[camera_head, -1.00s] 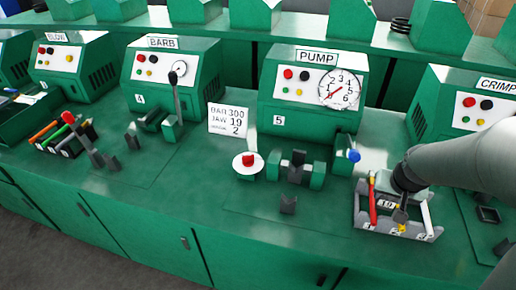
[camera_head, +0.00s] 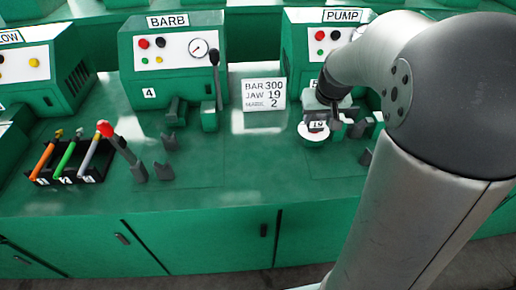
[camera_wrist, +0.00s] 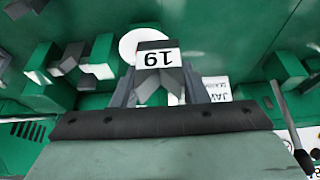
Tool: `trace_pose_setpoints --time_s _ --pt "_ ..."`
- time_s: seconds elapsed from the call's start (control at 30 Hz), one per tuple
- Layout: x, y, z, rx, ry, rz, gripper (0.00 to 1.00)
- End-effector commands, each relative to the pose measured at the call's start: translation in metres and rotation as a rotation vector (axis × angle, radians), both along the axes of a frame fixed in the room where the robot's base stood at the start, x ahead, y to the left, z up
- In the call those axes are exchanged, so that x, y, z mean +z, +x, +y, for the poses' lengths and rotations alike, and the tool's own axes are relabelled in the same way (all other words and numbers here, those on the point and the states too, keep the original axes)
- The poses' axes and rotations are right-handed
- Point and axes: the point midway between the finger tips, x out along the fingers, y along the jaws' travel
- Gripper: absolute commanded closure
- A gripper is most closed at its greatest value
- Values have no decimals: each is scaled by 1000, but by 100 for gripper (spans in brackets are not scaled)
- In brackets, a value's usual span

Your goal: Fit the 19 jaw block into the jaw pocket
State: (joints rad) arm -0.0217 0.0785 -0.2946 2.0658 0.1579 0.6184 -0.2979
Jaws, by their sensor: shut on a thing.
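My gripper (camera_head: 318,122) is shut on the 19 jaw block (camera_head: 317,126), above the bench in front of the PUMP machine. In the wrist view the block (camera_wrist: 158,58) sits between both fingers, its white 19 label upside down and a V-shaped notch below the label. A white disc (camera_wrist: 132,40) shows behind the block and is partly covered by it. Grey and green blocks (camera_wrist: 98,60) stand to the left in the wrist view, apart from the held block. I cannot clearly make out the jaw pocket; my arm hides part of the PUMP station.
A sign (camera_head: 264,94) reading BAR 300, JAW 19 and 2 stands left of my gripper. The BARB machine (camera_head: 172,62) has an upright lever (camera_head: 215,75). A black rack (camera_head: 70,175) with coloured handles is at left.

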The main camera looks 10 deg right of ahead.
Motion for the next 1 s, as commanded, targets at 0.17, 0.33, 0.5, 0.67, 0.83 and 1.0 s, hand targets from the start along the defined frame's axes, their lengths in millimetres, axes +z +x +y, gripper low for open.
trace_pose_setpoints --time_s 0.17,0.33,0.5,0.67,0.83,1.0 --pt "-9 14 22 5 1 3 96" --pt "-27 34 59 5 1 3 96" --pt "-55 49 87 1 1 5 96" --pt "-78 58 103 -1 1 2 96" --pt "-86 63 109 -1 3 -1 96" --pt "-102 66 116 -1 2 2 96"
